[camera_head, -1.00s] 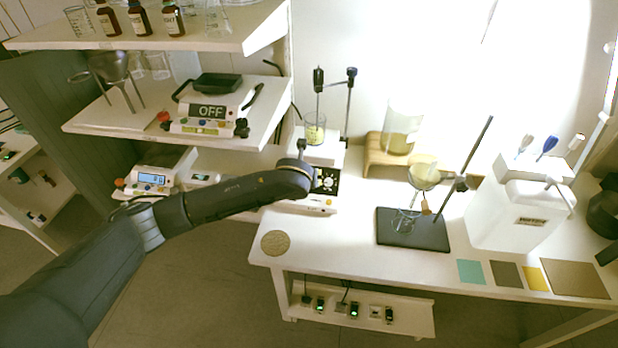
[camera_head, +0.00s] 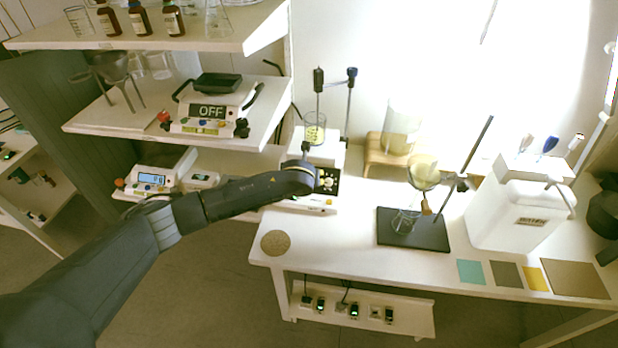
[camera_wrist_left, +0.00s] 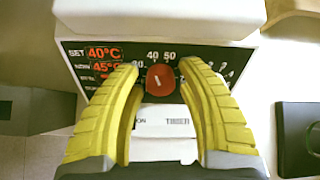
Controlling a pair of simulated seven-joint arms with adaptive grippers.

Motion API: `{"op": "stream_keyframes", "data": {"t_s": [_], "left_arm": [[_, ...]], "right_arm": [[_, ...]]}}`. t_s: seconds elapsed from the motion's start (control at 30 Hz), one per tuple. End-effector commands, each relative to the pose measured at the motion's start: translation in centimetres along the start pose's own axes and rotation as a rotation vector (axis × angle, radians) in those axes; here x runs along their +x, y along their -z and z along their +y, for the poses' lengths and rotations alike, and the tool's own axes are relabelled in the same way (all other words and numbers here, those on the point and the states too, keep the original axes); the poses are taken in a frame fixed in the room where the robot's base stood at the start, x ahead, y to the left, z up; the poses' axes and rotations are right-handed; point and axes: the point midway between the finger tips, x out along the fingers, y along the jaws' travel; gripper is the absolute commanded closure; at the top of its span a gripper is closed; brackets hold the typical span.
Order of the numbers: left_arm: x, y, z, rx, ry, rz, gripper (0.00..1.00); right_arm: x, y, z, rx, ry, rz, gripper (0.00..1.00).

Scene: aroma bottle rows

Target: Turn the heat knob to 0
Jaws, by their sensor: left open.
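The heating device (camera_head: 322,150) stands at the left end of the white table, with a dark front panel. My left arm reaches it from the left in the head view, and its wrist covers part of the panel. In the left wrist view, a round red knob (camera_wrist_left: 160,80) with a white mark sits on the dark panel, with scale numbers 30, 40 and 50 around its top. The yellow fingers of my open left gripper (camera_wrist_left: 163,92) are on either side of the knob, with gaps visible. The red display (camera_wrist_left: 103,54) reads SET 40°C, with 45°C below.
A glass beaker (camera_head: 314,133) sits on top of the device. A stand with a black base (camera_head: 430,240) and glassware is to its right, before a wooden block (camera_head: 375,158). A shelf unit (camera_head: 120,125) with other devices stands left. A round cork mat (camera_head: 275,243) lies in front.

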Motion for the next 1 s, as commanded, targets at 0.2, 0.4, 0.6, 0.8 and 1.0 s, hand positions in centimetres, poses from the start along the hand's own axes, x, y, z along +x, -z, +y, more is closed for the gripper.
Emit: {"op": "stream_keyframes", "data": {"t_s": [0.2,0.4,0.6,0.8,1.0], "left_arm": [[-0.02,0.0,0.0,0.0,0.0,0.0,0.8],[-0.02,-0.03,0.0,0.0,0.0,0.0,1.0],[-0.03,-0.09,0.01,-0.004,0.0,-0.001,1.0],[-0.04,-0.11,0.02,-0.055,0.005,-0.001,1.0],[-0.04,-0.11,0.04,-0.188,0.016,-0.001,1.0]], "right_arm": [[0.0,-0.01,-0.02,0.0,0.0,0.0,0.56],[0.0,-0.01,-0.02,0.0,0.0,0.0,0.56],[0.0,0.0,-0.03,0.0,0.0,0.0,0.56],[0.0,0.02,-0.06,0.0,0.001,0.0,0.56],[0.0,0.05,-0.11,0.0,0.001,0.001,0.56]]}}
